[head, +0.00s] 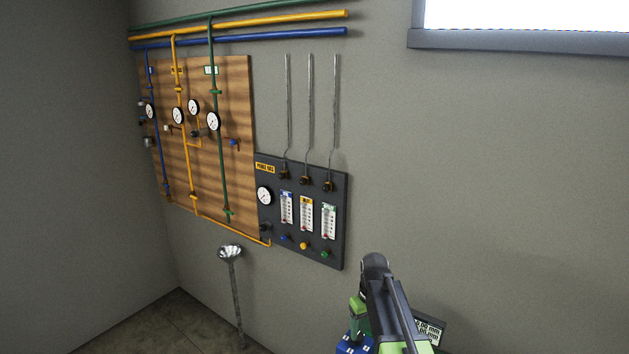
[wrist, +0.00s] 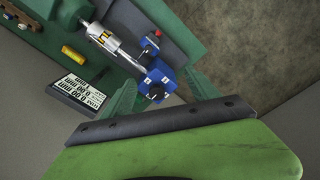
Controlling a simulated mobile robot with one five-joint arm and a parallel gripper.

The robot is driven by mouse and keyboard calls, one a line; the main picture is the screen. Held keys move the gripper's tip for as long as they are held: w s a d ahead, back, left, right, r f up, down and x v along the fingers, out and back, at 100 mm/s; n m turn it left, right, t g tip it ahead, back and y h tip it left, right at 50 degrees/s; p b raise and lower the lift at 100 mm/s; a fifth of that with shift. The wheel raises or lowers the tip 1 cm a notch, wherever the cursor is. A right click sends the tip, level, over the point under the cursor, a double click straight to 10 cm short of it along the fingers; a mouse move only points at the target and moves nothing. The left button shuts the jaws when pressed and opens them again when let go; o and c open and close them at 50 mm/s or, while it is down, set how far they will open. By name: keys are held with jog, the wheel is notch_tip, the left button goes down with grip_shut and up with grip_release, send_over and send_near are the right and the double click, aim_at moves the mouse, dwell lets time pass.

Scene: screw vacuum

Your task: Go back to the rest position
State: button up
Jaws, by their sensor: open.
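My gripper (wrist: 161,82) shows in the wrist view with its two green fingers spread apart. The block joins a silver cylinder (wrist: 103,36) on a green machine (wrist: 62,40). In the head view my arm (head: 391,300) rises at the bottom, right of centre. Its gripper cannot be made out there. Green and blue machine parts (head: 355,345) show just left of the arm, mostly cut off by the frame edge.
A dark label plate with digits (wrist: 77,95) sits beside the machine. On the wall are a wooden gauge board (head: 235,85), a dark flowmeter panel (head: 305,255) and coloured pipes (head: 250,34).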

jog(key=s+m, duration=0.3)
jog(key=s, duration=0.9)
notch_tip(320, 180, down, 25)
jog(key=s+b, duration=0.3)
jog(key=b, duration=2.2)
jog(key=shift+m, duration=0.4)
jog(key=shift+w, duration=0.1)
jog(key=shift+c, duration=0.2)
